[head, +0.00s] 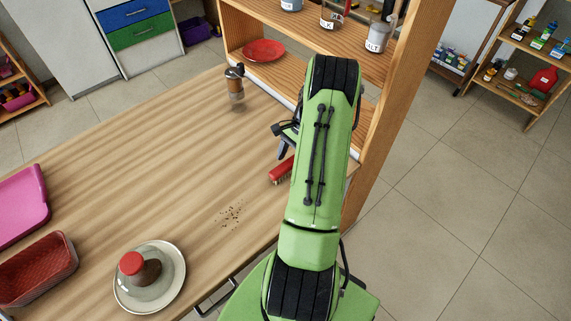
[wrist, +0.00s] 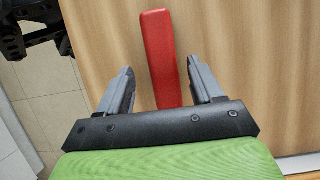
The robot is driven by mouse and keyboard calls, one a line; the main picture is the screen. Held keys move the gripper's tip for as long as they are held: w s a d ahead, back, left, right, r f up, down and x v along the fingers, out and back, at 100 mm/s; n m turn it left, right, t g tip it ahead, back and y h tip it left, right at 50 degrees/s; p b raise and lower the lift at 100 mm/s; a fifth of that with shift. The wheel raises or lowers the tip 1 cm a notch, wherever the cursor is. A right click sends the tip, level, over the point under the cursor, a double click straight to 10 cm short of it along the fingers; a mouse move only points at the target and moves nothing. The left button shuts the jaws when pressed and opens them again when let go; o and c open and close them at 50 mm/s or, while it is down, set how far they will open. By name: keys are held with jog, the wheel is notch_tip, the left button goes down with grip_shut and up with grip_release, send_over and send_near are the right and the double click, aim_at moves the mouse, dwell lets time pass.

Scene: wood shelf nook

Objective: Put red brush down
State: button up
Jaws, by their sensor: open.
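The red brush (head: 281,171) lies on the wooden table close to the shelf unit, partly hidden by my green arm in the head view. In the wrist view the red brush (wrist: 161,60) runs lengthwise between the two fingers of my gripper (wrist: 160,80). The fingers are apart, with a gap on each side of the brush. In the head view my gripper (head: 284,145) is mostly hidden behind my arm, right beside the brush.
Dark crumbs (head: 232,214) lie on the table (head: 150,170). A pepper mill (head: 235,84) stands near the shelf (head: 290,72), which holds a red plate (head: 263,50). A plate with a dome (head: 170,290), a red basket (head: 40,268) and a pink tray (head: 20,205) are at left.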

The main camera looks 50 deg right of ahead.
jog(key=p+v, duration=0.1)
jog(key=v, duration=0.7)
jog(key=shift+w+r+p, duration=0.1)
jog(key=shift+r+p, duration=0.2)
jog(key=shift+p, duration=0.1)
jog(key=w+a+r+n+h, duration=0.25)
jog(key=a+r+n, duration=0.25)
jog(key=a+r, duration=0.45)
jog(key=w+a+r+n+h, duration=0.1)
jog(key=w+a+r+n, duration=0.3)
jog(key=a+r, duration=0.5)
jog(key=s+a+r+n+t, duration=0.2)
jog(key=s+a+n+t, duration=0.2)
jog(key=s+a+n, duration=0.7)
jog(key=s+a+h, duration=0.1)
jog(key=s+a, duration=0.2)
jog(key=a, duration=0.2)
jog(key=shift+a+r+n+t, duration=0.3)
jog(key=shift+r, duration=0.05)
jog(key=shift+s, duration=0.1)
